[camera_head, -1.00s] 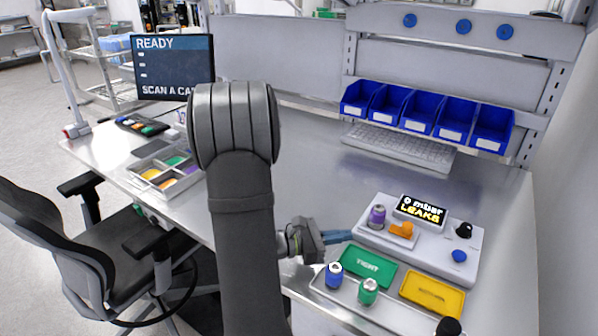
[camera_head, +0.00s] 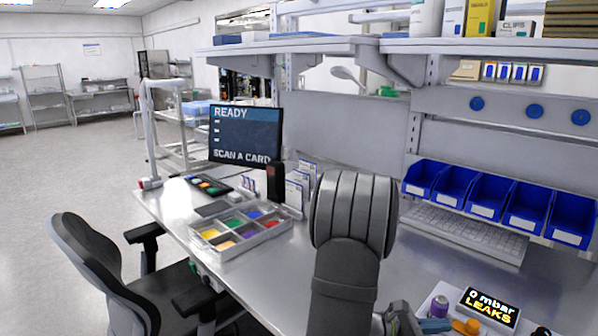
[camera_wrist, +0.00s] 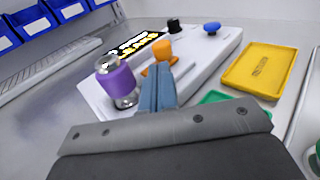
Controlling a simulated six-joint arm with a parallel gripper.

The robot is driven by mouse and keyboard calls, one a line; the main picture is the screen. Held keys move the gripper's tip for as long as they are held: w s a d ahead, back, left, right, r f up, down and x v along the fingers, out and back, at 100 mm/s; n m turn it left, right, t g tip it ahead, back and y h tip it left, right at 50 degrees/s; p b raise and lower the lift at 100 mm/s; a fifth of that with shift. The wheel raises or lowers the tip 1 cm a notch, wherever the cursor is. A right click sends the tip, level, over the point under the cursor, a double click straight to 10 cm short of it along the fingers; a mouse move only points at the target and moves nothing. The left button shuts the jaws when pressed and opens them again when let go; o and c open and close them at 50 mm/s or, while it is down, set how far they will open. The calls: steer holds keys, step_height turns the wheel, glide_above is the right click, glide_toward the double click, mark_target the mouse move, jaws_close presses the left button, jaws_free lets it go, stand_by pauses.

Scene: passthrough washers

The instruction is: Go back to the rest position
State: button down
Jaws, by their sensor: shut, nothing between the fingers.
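My gripper (camera_wrist: 158,88) is shut and empty in the wrist view, its blue fingers together. The fingertips point at the white test unit (camera_wrist: 200,75), near its orange part (camera_wrist: 163,50) and a purple-banded fitting (camera_wrist: 117,82); I cannot tell whether they touch anything. In the head view only a bit of the gripper's blue fingers (camera_head: 434,326) shows at the bottom edge, left of the purple fitting (camera_head: 439,306). The unit's display (camera_head: 489,306) reads "0 mbar LEAKS".
A yellow tray (camera_wrist: 262,70) and part of a green tray (camera_wrist: 214,97) lie beside the unit. Blue bins (camera_head: 489,194) hang above a keyboard (camera_head: 460,230). A sorting tray (camera_head: 230,250) and a monitor (camera_head: 245,135) stand left. A chair (camera_head: 95,265) is at the bench front.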

mark_target(468, 326)
steer(key=shift+s+d, duration=0.15)
steer(key=shift+d, duration=1.55)
